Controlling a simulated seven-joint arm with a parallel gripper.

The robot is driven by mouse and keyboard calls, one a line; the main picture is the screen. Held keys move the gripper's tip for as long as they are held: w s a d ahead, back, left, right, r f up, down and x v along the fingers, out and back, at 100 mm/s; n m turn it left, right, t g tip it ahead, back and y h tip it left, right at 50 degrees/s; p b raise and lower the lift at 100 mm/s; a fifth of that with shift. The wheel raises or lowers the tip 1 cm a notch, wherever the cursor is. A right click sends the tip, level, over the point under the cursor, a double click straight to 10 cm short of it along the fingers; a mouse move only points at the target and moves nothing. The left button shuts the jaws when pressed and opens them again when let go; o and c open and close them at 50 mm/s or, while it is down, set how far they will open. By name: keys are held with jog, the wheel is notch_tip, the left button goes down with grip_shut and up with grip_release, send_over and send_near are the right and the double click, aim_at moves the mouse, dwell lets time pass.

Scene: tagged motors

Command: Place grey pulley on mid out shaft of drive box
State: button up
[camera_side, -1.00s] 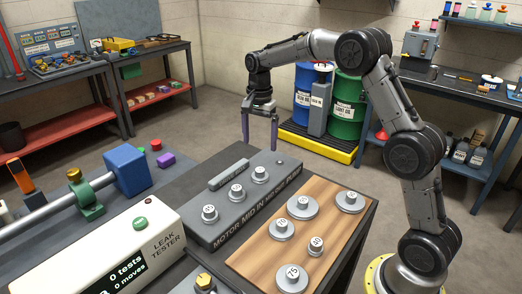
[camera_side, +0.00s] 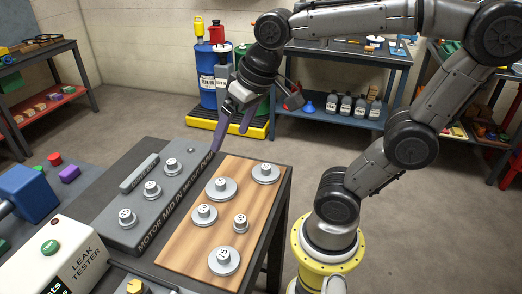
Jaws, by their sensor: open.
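The drive box (camera_side: 110,226) is a long grey block at centre left, lettered MOTOR, MID IN, MID OUT, PUMP along its side. Several round grey fittings stand in a row on its top, one of them (camera_side: 152,190) near the middle. Several grey pulleys lie on a wooden board beside it: a wide one (camera_side: 221,188), one (camera_side: 265,173) at the far right, one (camera_side: 204,214), a small one (camera_side: 240,223) and one marked 75 (camera_side: 223,261). I cannot tell which is meant. My gripper (camera_side: 231,141) is open and empty, above the far end of the box and board.
The wooden board (camera_side: 178,251) sits at the bench's right edge. A leak tester (camera_side: 72,258) and a blue block (camera_side: 30,192) are at the left. Blue and green drums (camera_side: 207,82) stand on a yellow-edged pallet behind my gripper. The air above the board is clear.

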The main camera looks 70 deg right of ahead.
jog(key=s+a+f+n+t, duration=0.1)
jog(key=s+f+n, duration=0.2)
jog(key=s, duration=0.3)
jog(key=shift+s, duration=0.15)
